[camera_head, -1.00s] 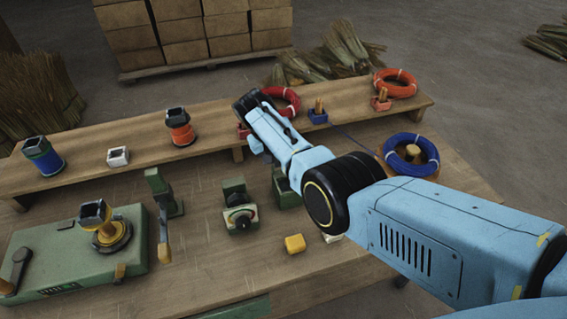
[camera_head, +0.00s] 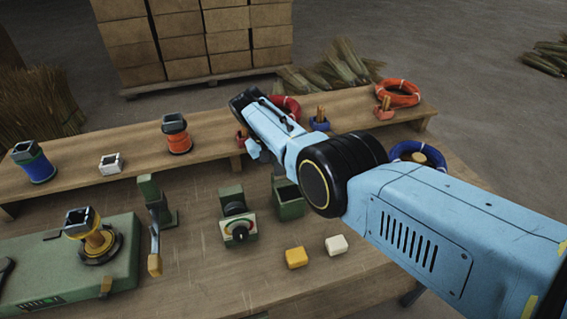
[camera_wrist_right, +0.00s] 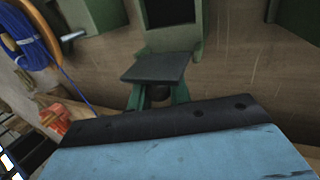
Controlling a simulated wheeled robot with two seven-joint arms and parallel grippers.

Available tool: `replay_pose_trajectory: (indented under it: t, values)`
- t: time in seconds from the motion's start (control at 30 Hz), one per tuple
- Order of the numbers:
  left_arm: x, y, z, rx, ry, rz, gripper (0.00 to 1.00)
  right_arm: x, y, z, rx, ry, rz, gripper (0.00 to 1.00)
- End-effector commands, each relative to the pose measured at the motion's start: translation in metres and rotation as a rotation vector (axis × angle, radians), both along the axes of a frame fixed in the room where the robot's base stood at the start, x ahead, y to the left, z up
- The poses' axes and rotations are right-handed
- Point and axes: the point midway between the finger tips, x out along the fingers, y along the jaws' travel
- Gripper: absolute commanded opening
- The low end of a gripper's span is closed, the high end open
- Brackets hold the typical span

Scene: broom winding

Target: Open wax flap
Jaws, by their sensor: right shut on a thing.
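The green box (camera_head: 288,203) on the bench has a dark open top in the head view. In the right wrist view, a green box (camera_wrist_right: 195,42) with a dark opening is at the top. A dark flat plate (camera_wrist_right: 158,67), which looks like the wax flap, juts out below that opening between green parts. My right gripper (camera_head: 256,152) is just behind the box in the head view. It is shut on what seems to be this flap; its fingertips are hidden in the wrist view. My left gripper is out of view.
A green dial unit (camera_head: 237,226) and an upright lever (camera_head: 154,235) stand left of the box. Yellow (camera_head: 296,258) and white (camera_head: 336,245) blocks lie in front. A blue coil (camera_head: 408,149) is partly behind my arm. A raised shelf (camera_head: 205,140) runs along the back.

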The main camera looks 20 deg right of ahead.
Motion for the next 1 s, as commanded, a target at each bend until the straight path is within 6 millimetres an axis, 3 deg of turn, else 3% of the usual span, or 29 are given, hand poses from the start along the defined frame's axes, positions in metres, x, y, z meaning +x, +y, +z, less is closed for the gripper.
replay_pose_trajectory:
  t: [0.07, 0.1, 0.27, 0.63, 1.0]
  values:
    - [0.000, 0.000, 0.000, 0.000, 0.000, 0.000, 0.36, -0.001, 0.000, -0.001, 0.001, 0.002, -0.001, 0.00]
    - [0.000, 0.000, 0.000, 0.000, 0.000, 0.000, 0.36, -0.001, 0.000, -0.001, 0.000, 0.002, -0.001, 0.21]
    - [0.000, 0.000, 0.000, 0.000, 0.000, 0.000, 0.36, 0.000, 0.000, -0.001, 0.000, 0.001, 0.000, 0.40]
    - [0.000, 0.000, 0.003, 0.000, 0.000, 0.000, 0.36, 0.001, 0.003, 0.008, 0.000, -0.001, 0.000, 0.40]
    - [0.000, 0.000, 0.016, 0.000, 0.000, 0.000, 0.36, 0.004, 0.033, 0.079, 0.000, -0.004, 0.002, 0.40]
